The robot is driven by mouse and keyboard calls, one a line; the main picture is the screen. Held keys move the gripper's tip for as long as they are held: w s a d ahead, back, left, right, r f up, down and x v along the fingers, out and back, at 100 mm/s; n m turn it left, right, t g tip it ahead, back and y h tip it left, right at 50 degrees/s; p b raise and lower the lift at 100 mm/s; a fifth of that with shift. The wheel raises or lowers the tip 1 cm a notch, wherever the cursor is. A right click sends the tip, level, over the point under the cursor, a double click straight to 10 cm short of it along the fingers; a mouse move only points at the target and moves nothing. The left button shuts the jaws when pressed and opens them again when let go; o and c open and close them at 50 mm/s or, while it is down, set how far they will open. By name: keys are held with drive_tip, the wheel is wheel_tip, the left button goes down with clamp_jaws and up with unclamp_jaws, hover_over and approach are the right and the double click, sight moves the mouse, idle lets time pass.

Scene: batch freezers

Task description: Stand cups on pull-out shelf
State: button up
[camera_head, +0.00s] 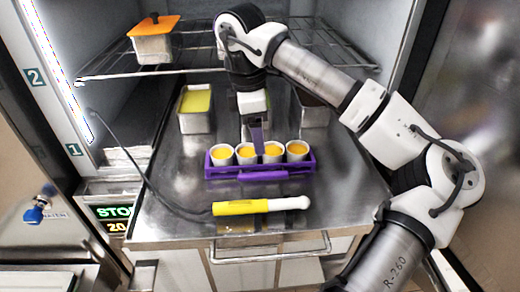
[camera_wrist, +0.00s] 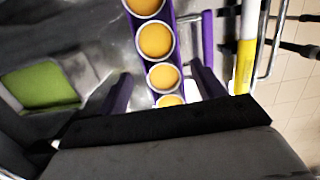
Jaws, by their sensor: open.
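Several white cups with orange filling stand upright in a row in a purple rack (camera_head: 248,175) on the metal pull-out shelf (camera_head: 175,220). The leftmost cup (camera_head: 221,155) and the rightmost cup (camera_head: 297,150) show clearly in the head view. My gripper (camera_head: 258,150) points down at the middle of the row, partly hiding the cups there. In the wrist view, its purple fingers stand apart, one each side of the cup row, with a cup (camera_wrist: 163,77) between them. The fingers look empty; I cannot tell whether they touch a cup.
A yellow probe with a white tip (camera_head: 250,207) lies in front of the rack, its dark cable running left. A green-topped container (camera_head: 195,110) stands behind left. An orange-lidded container (camera_head: 153,42) sits on the wire shelf (camera_head: 320,55) above.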

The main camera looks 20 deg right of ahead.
drive_tip(key=shift+w+a+r, duration=0.1)
drive_tip(key=shift+a+r, duration=0.05)
drive_tip(key=shift+r, duration=1.25)
drive_tip(key=shift+a+r, duration=0.15)
drive_tip(key=shift+r, duration=1.2)
